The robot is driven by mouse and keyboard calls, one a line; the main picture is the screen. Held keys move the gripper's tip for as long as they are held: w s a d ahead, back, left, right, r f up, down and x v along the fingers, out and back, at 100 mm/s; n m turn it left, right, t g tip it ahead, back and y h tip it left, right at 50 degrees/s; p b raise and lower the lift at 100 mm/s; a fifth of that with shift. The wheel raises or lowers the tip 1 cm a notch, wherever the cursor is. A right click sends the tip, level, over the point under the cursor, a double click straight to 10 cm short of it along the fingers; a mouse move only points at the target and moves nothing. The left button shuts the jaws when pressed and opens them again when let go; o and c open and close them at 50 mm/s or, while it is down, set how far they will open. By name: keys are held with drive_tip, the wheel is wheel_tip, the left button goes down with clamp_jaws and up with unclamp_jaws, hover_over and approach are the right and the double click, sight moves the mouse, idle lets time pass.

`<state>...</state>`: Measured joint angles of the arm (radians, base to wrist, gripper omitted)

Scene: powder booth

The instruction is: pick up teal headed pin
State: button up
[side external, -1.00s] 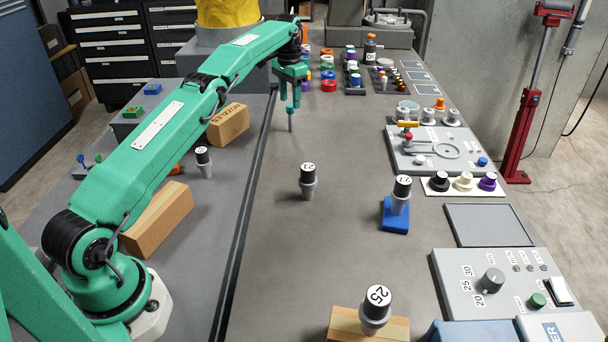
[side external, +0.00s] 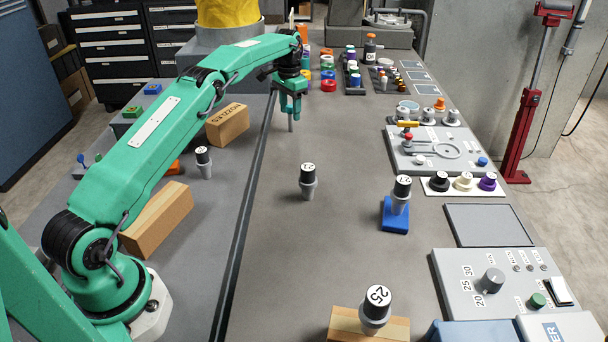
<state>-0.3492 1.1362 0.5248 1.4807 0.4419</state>
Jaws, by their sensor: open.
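The teal headed pin (side external: 291,125) stands upright on the grey bench in the upper middle of the side external view. Only its thin grey shank shows below the fingers; its teal head is hidden or blends with my green gripper. My gripper (side external: 290,113) points straight down over the pin, jaws open, with the fingertips down at the level of the head. The fingers appear to be on either side of the head; I cannot tell whether they touch it.
A wooden NOZZLES block (side external: 228,125) lies left of the pin, across the dark bench seam. A black-capped nozzle (side external: 308,182) stands nearer the camera. Colored caps (side external: 328,85) stand behind. The bench right of the pin is clear up to the grey fixture plate (side external: 400,162).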

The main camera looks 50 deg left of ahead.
sight(290, 112)
drive_tip(key=shift+f, duration=1.65)
clamp_jaws()
drive_tip(key=shift+r, duration=0.2)
drive_tip(key=shift+r, duration=1.8)
drive_tip(key=shift+d+r, duration=0.15)
drive_tip(key=shift+r, duration=0.05)
drive_tip(key=s+d+r, duration=0.2)
drive_tip(key=d+r, duration=0.4)
drive_tip(key=d, duration=0.5)
drive_tip(key=shift+s+r, duration=0.15)
drive_tip(key=shift+r, duration=0.2)
